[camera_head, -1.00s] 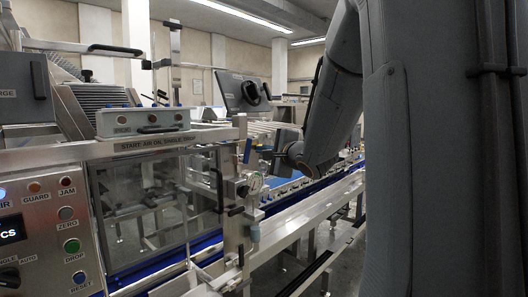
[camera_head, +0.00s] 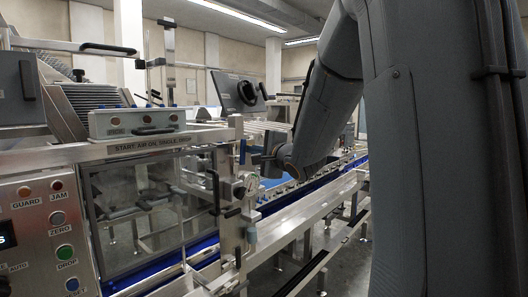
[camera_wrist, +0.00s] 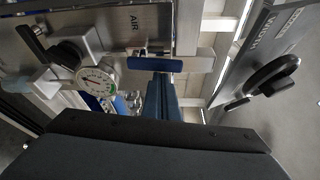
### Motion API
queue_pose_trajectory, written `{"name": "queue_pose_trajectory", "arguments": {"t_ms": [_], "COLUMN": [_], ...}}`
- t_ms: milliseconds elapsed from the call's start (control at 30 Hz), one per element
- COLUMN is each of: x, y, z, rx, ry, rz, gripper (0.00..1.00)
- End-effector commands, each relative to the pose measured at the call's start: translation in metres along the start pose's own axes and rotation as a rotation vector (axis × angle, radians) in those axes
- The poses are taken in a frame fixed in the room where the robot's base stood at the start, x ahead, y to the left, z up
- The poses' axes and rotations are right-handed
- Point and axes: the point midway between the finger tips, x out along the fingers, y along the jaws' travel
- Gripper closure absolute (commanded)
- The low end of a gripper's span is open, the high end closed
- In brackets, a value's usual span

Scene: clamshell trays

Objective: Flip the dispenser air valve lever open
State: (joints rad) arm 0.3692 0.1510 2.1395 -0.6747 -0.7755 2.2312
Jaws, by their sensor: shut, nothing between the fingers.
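The air valve lever is a blue handle (camera_head: 243,151) that stands upright on the metal post of the dispenser. In the wrist view the blue lever (camera_wrist: 155,65) lies across the picture, beside a plate marked AIR. My gripper (camera_head: 262,158) is just right of the lever in the head view. In the wrist view my gripper (camera_wrist: 161,82) has its fingers shut and empty, with the tips close to the lever's long side. I cannot tell whether they touch it. The valve body behind the lever is mostly hidden.
A round pressure gauge (camera_wrist: 97,81) and a black knob (camera_wrist: 70,53) sit close beside the lever. A dark panel with a black handle (camera_wrist: 272,82) is on the right in the wrist view. The button panel (camera_head: 45,235) and conveyor rail (camera_head: 300,215) flank the post.

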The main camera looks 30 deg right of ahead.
Motion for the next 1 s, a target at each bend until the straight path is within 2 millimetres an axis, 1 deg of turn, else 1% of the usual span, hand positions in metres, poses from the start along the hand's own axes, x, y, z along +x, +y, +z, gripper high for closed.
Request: {"name": "queue_pose_trajectory", "arguments": {"t_ms": [33, 200, 567, 867, 1000], "x": [0.001, 0.0, -0.001, -0.001, -0.005], "y": [0.0, -0.001, 0.0, 0.0, 0.0], "z": [0.012, 0.018, 0.026, 0.026, 0.026], "rx": [-0.011, -0.014, -0.018, -0.019, -0.018], "ry": [-0.014, -0.019, -0.027, -0.029, -0.028], "rz": [0.0, -0.001, -0.004, -0.004, -0.003], "gripper": [1.0, 1.0, 1.0, 1.0, 1.0]}}
